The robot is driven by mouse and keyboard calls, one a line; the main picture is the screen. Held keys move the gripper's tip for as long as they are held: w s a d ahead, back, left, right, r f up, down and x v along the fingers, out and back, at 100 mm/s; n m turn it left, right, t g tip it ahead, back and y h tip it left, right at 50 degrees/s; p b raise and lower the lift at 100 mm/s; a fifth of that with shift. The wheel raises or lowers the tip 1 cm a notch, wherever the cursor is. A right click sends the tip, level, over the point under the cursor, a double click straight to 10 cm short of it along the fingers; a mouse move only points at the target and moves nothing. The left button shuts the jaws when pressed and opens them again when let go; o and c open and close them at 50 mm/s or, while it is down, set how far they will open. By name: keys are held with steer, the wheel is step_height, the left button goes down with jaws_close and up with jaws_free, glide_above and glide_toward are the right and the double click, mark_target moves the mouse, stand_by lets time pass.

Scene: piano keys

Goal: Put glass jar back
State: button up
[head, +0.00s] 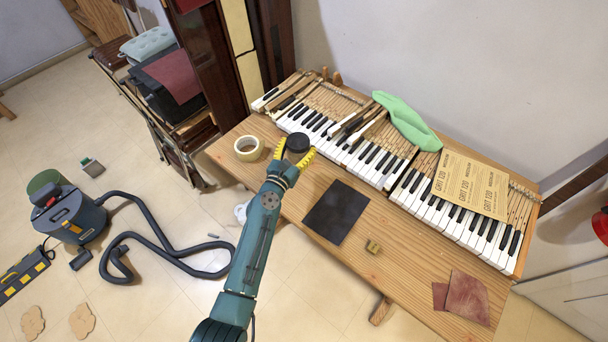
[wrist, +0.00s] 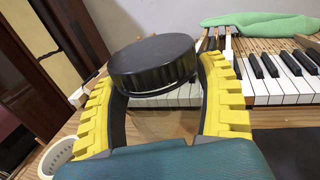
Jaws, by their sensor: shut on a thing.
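The glass jar shows mainly as its round black lid (head: 298,143) in the head view, between my gripper's yellow fingers. In the wrist view the same black lid (wrist: 152,61) sits slightly tilted, with clear glass below it. My gripper (head: 295,152) is shut on the jar, one finger on each side; it also shows in the wrist view (wrist: 160,100). The jar is at the left part of the wooden table (head: 355,262), in front of the keyboard (head: 345,150). I cannot tell whether its base touches the table.
A tape roll (head: 248,148) lies just left of the jar. A black sheet (head: 336,211) and a small brass-coloured block (head: 373,247) lie to the right. A green cloth (head: 405,122) and sandpaper (head: 470,184) lie on the keyboard. Bare wood surrounds the black sheet.

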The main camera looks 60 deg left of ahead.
step_height(320, 180, down, 10)
steer(key=b, duration=0.8)
steer(key=o, duration=1.2)
steer(key=shift+f, duration=0.1)
steer(key=shift+r, duration=0.35)
steer(key=p+v, duration=0.2)
steer(key=v, duration=1)
steer(key=shift+f+p, duration=0.1)
steer(key=shift+p, duration=0.3)
